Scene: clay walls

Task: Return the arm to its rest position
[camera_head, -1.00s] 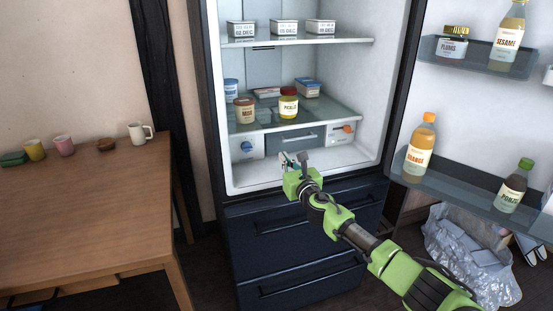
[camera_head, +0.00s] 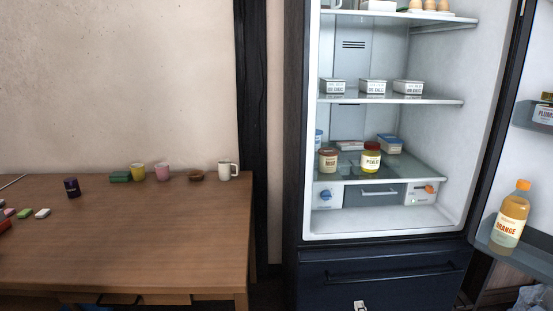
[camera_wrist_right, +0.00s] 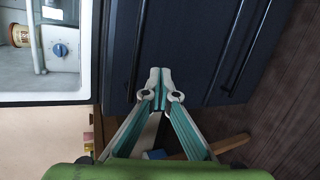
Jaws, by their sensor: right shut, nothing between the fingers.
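My right gripper (camera_wrist_right: 156,86) is shut and empty in the right wrist view, its fingertips together in front of the dark blue fridge drawers. In the head view only the tip of the right gripper (camera_head: 360,306) shows, at the bottom edge, in front of the upper drawer. The rest of my right arm is out of the head view. The open fridge (camera_head: 395,222) stands at the right of the head view. My left gripper is not in view.
A wooden table (camera_head: 140,235) stands at left with several cups and small items. The fridge holds a pickle jar (camera_head: 370,158), another jar (camera_head: 328,160) and white boxes. An orange bottle (camera_head: 511,215) stands in the open door's shelf. A dark post (camera_head: 252,120) divides table and fridge.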

